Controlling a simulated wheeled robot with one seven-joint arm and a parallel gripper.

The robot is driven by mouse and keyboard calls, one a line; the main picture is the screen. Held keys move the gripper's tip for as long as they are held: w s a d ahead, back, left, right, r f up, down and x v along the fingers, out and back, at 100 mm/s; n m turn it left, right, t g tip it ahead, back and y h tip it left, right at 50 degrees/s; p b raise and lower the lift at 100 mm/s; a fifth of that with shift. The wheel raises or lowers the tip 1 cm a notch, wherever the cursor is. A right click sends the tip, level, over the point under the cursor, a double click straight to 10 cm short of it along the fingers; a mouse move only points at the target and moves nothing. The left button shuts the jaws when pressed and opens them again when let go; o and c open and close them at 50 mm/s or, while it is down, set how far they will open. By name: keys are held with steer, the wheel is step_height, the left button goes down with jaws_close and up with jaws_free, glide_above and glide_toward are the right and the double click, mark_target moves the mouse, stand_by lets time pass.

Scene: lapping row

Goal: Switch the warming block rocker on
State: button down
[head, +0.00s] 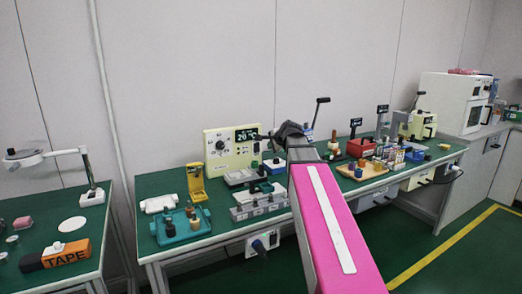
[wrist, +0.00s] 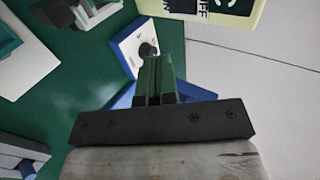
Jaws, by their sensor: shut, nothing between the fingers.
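A cream panel (head: 231,148) with a dark knob and a lit display reading about 20 °C stands at the back of the green bench in the head view. My gripper (head: 266,137) is in front of the panel's right edge, partly hidden by my arm. In the wrist view my gripper (wrist: 158,62) is shut and empty. Its fingertips overlap a blue-and-white unit (wrist: 128,46) with a black knob; contact cannot be judged.
A cream lettered box (wrist: 215,8) is at the wrist view's top. In the head view, a teal tray (head: 181,228), a yellow stand (head: 196,183) and grey blocks (head: 259,204) crowd the bench. A wooden tray (head: 362,171) is right of my arm. A socket box (head: 262,242) hangs below.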

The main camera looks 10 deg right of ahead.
mark_target(257, 148)
steer(key=x, duration=0.8)
steer(key=w+r+x, duration=0.1)
steer(key=x, duration=0.3)
steer(key=shift+w+a+f, duration=0.15)
steer(key=shift+w+a, duration=0.05)
steer(key=shift+w, duration=0.05)
steer(key=shift+w+a, duration=0.2)
steer(key=shift+w, duration=0.2)
steer(key=shift+w+f, duration=0.1)
steer(key=shift+w, duration=0.05)
steer(key=shift+w+r, duration=0.1)
steer(key=shift+r, duration=0.75)
